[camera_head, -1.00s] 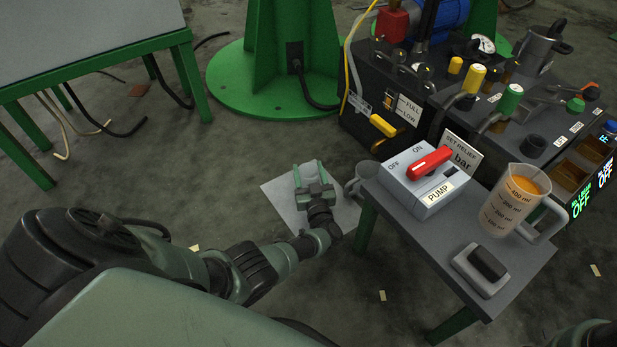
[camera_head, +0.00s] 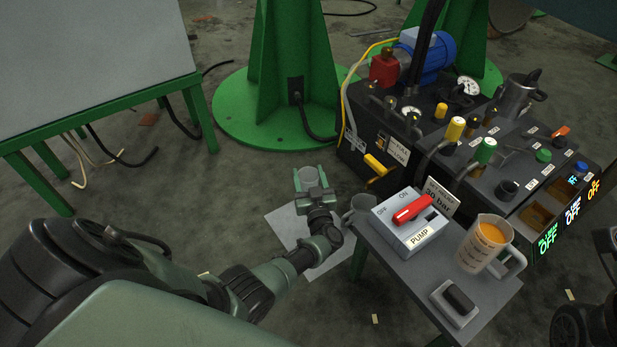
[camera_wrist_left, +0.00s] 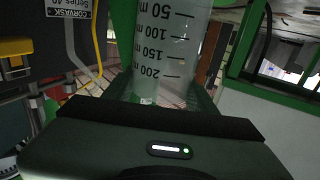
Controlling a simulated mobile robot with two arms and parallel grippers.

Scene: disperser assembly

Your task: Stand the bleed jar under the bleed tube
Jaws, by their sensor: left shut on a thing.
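The bleed jar is a clear graduated jar; it fills the upper middle of the left wrist view (camera_wrist_left: 160,45), with black marks from 50 to 200. My left gripper (camera_head: 310,180) is shut on it. In the head view the jar (camera_head: 307,174) shows small between the fingers, held low beyond the pale sheet, left of the black hydraulic unit. A pale tube (camera_head: 345,112) hangs down the unit's left side and may be the bleed tube. In the left wrist view a pale tube (camera_wrist_left: 77,45) shows left of the jar, apart from it. My right gripper is not in view.
A pale sheet (camera_head: 288,228) lies on the floor under my left arm. A green pillar base (camera_head: 240,115) stands behind.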

